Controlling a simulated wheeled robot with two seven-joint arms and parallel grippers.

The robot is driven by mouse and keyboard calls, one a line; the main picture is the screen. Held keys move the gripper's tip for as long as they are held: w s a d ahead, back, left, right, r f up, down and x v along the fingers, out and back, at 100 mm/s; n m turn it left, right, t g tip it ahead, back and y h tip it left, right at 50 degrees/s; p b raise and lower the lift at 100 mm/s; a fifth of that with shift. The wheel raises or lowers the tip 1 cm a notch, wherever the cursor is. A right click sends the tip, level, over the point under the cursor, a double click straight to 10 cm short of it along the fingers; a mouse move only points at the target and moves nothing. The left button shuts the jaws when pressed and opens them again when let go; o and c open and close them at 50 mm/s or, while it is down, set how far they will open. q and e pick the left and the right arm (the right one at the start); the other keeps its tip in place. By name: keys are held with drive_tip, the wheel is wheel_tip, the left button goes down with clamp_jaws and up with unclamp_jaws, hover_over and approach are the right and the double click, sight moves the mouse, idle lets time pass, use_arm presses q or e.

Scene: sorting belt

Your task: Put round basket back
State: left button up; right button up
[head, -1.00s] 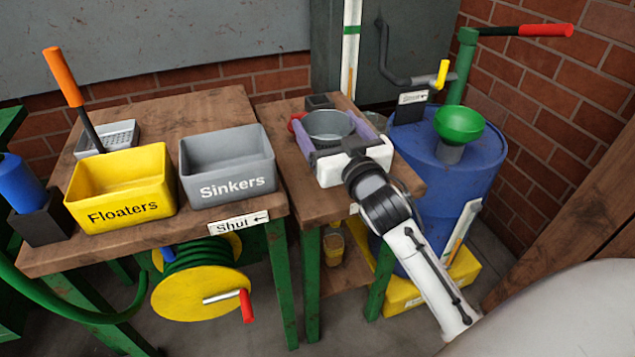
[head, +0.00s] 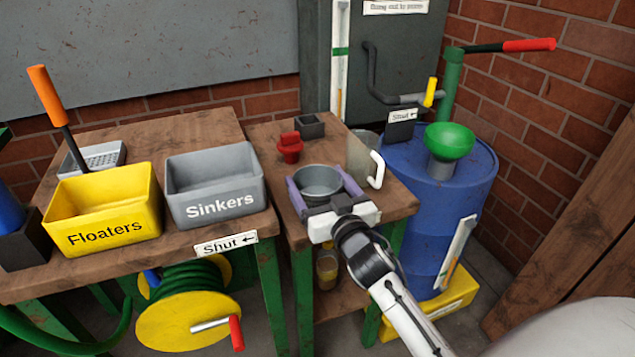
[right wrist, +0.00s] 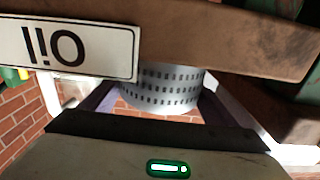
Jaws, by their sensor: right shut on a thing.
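The round basket (head: 319,183) is a grey metal cup above the front part of the small wooden table in the head view. My right gripper (head: 322,194) is shut on it, with a purple-lined finger on either side. In the right wrist view the perforated side of the basket (right wrist: 165,90) shows between the fingers, its upper part cut off by a brown wooden edge. I cannot tell whether the basket touches the table. My left gripper is not in view.
A clear jug (head: 360,158) with a white handle stands behind and right of the basket. A red knobbed piece (head: 290,147) and a dark square holder (head: 310,125) stand behind it. A blue drum (head: 440,200) with a green funnel (head: 450,141) is to the right.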

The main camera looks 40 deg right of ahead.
drive_tip(key=shift+f, duration=0.15)
drive_tip(key=o, duration=1.1)
drive_tip(key=shift+s, duration=0.15)
drive_tip(key=v, duration=1.1)
drive_tip(key=s+a+f+n+g+y, duration=0.1)
drive_tip(key=s+a+f+g+y, duration=0.1)
drive_tip(key=s+a+f, duration=0.3)
drive_tip(key=s+a+f+n+g+y, duration=0.2)
drive_tip(key=s+a+f+g, duration=0.2)
drive_tip(key=f, duration=0.7)
drive_tip(key=s+a+f+n+g+y, duration=0.2)
drive_tip(key=s+a+f+g, duration=0.1)
drive_tip(key=s+a+f, duration=0.4)
drive_tip(key=shift+s+a+f+y, duration=0.2)
drive_tip(key=shift+a+f+y, duration=0.2)
drive_tip(key=shift+a+f, duration=0.55)
